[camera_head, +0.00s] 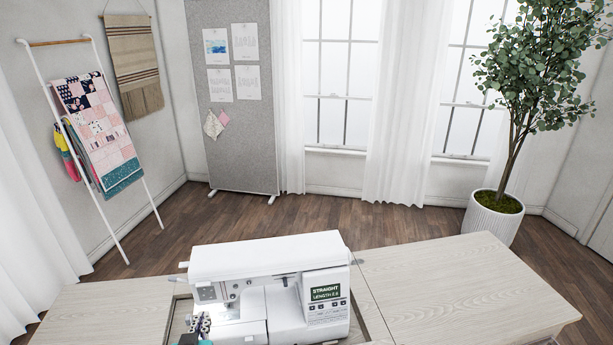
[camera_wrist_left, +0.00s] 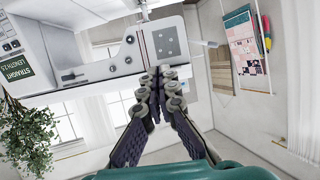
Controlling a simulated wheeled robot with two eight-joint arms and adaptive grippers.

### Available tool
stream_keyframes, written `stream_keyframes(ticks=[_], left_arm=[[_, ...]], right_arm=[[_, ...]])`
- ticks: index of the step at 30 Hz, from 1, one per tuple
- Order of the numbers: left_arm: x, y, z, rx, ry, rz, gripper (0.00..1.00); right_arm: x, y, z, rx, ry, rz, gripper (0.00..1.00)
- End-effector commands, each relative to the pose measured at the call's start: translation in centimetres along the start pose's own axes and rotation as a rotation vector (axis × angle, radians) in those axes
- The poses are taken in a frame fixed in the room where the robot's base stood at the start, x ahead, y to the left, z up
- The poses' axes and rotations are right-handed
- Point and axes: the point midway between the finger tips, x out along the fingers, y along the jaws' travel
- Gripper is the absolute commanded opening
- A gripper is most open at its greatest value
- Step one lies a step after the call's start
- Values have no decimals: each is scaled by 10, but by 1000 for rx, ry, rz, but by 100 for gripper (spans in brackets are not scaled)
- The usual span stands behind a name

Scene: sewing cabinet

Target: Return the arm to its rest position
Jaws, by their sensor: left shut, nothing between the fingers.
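A white sewing machine (camera_head: 270,262) is set into a cut-out in the pale wood cabinet top (camera_head: 440,278). Its screen (camera_head: 325,292) reads STRAIGHT with a length line below. My left gripper (camera_head: 201,320) shows at the bottom edge of the head view, in front of the machine's needle end. In the left wrist view the picture is upside down, and my left gripper (camera_wrist_left: 158,76) is shut and empty, with the machine (camera_wrist_left: 125,50) behind its tips. I cannot tell whether the tips touch the machine. My right gripper is not in view.
The cabinet top right of the machine is bare. A potted tree (camera_head: 495,215) stands at the back right. A grey pinboard (camera_head: 245,140) and a white ladder rack (camera_head: 120,255) with quilts stand behind. Open wood floor (camera_head: 310,212) lies beyond the cabinet.

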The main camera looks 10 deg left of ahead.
Motion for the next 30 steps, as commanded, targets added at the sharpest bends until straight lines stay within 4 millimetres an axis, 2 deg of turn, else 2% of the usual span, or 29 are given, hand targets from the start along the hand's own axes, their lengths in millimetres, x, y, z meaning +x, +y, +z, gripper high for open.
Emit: stream_keyframes(ticks=[5, 9, 12, 16, 30], left_arm=[[-23, 41, 20, 45, -216, 88, 0], [-61, 67, 39, 96, -400, 154, 0], [-88, 76, 48, 130, -500, 187, 0], [-111, 82, 56, 157, -576, 210, 0], [-116, 82, 57, 162, -589, 214, 0]], right_arm=[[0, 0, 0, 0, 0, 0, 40], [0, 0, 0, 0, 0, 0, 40], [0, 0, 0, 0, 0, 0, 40], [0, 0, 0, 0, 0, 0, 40], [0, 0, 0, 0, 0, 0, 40]])
